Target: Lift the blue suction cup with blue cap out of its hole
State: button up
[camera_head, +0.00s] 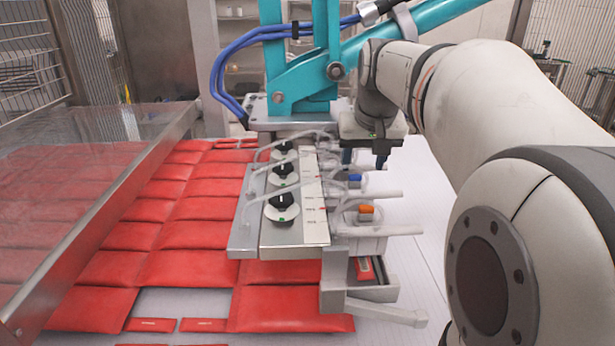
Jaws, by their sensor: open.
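The blue cap (355,177) shows on the right side of the picker head, among clear tubes and pale fittings. The suction cup under it and its hole cannot be made out. My gripper (364,162) points down just above and behind the blue cap, its two dark fingers apart. Nothing shows between the fingers. Whether they touch anything cannot be told. An orange cap (366,209) sits nearer the camera on the same side of the head.
The picker head (295,232) carries three black knobs and looping clear tubes. A teal arm (300,60) with blue hoses stands behind it. Red packets (195,235) cover the left. A glass guard (80,190) with a metal rail stands far left. White surface lies clear at right.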

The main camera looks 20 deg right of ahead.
aim_at(356, 176)
jog(key=x, duration=0.3)
jog(key=a+x, duration=0.1)
jog(key=x, duration=0.1)
jog(key=shift+d+f, duration=0.1)
jog(key=shift+f, duration=0.1)
jog(key=shift+c, duration=0.2)
jog(key=c, duration=0.5)
notch_tip(356, 176, up, 10)
jog(key=shift+f+p, duration=0.15)
jog(key=shift+p, duration=0.2)
jog(key=shift+r, duration=0.2)
jog(key=c, duration=0.5)
jog(key=shift+o, duration=0.2)
